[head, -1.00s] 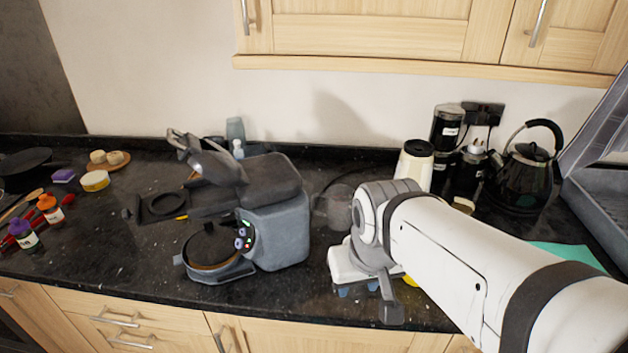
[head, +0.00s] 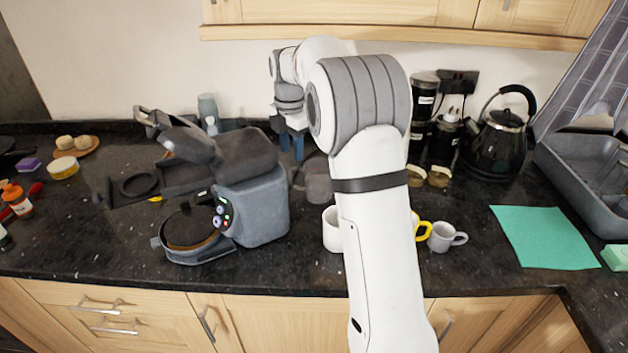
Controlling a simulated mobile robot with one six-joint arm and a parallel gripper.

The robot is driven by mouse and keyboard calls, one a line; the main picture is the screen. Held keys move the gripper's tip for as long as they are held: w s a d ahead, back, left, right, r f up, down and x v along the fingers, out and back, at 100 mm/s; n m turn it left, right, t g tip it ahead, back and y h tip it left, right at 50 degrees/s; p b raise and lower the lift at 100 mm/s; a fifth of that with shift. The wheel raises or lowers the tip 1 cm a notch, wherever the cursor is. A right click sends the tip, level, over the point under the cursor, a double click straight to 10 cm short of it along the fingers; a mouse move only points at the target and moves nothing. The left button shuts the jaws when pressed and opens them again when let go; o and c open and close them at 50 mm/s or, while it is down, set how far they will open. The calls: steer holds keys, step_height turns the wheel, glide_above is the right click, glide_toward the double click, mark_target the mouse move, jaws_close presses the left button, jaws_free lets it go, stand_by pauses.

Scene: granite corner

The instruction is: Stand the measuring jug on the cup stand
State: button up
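The measuring jug (head: 318,183) looks like the clear, greyish vessel standing on the counter right of the coffee machine, partly hidden by my arm. The cup stand (head: 190,228) appears to be the round dark plate at the coffee machine's front foot, with nothing on it. My gripper (head: 291,147) points down, with its two blue fingers apart and nothing seen between them. It is behind and slightly left of the jug in the picture; I cannot tell its height or whether it touches the jug.
The grey coffee machine (head: 255,205) stands left of the jug. A white mug (head: 332,230), a yellow mug (head: 425,232) and a grey cup (head: 443,237) stand near the front. A black kettle (head: 497,145) is at the back right. A teal mat (head: 545,238) lies flat on the right.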

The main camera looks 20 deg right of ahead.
mark_target(290, 170)
steer(key=shift+w+f+n, duration=0.8)
steer(key=shift+w+f, duration=0.15)
steer(key=shift+f, duration=0.05)
steer(key=f, duration=0.4)
steer(key=f+p, duration=0.1)
steer(key=f, duration=0.2)
steer(key=shift+w+a+f, duration=0.1)
steer(key=shift+w+a, duration=0.05)
steer(key=shift+w, duration=0.15)
jaws_close()
